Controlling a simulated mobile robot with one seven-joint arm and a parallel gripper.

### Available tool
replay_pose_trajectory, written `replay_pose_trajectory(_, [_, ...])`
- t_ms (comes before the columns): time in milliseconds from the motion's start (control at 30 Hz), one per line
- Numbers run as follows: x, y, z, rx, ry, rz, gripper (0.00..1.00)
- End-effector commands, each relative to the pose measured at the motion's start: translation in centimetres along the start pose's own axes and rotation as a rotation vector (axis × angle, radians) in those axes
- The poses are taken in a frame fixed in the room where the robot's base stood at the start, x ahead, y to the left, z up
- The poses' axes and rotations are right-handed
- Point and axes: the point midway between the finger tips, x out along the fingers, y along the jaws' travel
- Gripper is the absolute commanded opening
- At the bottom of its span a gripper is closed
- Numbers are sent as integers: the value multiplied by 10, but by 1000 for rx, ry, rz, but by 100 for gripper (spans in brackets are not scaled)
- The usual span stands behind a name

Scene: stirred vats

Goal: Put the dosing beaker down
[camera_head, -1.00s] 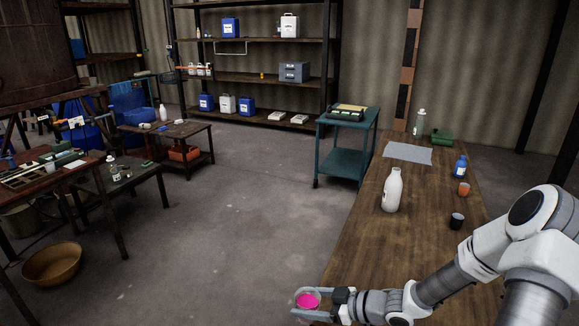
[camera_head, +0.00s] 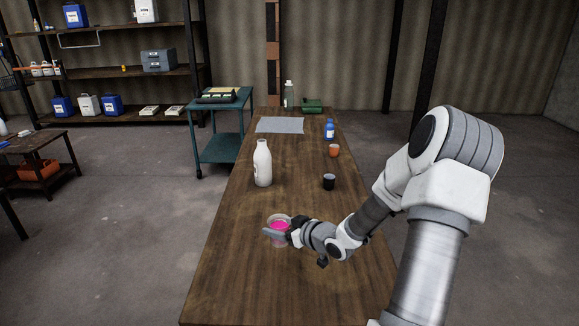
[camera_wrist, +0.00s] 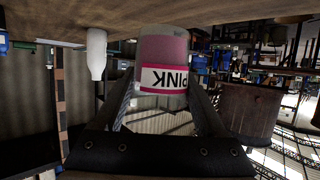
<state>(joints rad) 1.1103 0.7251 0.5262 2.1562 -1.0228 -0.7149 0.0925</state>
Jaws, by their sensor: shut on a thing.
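The dosing beaker (camera_head: 279,237) is a clear cup with pink contents. In the wrist view the beaker (camera_wrist: 163,62) shows a white label reading PINK, upside down in that picture. My gripper (camera_head: 277,230) is shut on the beaker, one finger on each side. The beaker is upright over the near part of the wooden table (camera_head: 230,275). I cannot tell whether its base touches the wood.
A white bottle (camera_head: 263,166) stands beyond the beaker. A black cup (camera_head: 329,182), an orange cup (camera_head: 334,151) and a blue bottle (camera_head: 329,129) stand along the right side. A grey mat (camera_head: 280,125) lies farther back. The near left tabletop is clear.

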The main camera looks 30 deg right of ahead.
Motion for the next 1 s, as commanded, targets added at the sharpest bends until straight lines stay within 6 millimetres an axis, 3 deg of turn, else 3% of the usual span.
replay_pose_trajectory(33, [-3, 22, 3, 22, 2, 73, 7])
replay_pose_trajectory(100, [-12, 47, -1, 60, 2, 161, 7])
replay_pose_trajectory(200, [-23, 73, -6, 101, 2, 256, 7])
replay_pose_trajectory(400, [-32, 97, -9, 140, 0, 337, 7])
replay_pose_trajectory(1000, [47, 181, 26, 143, 0, 339, 7])
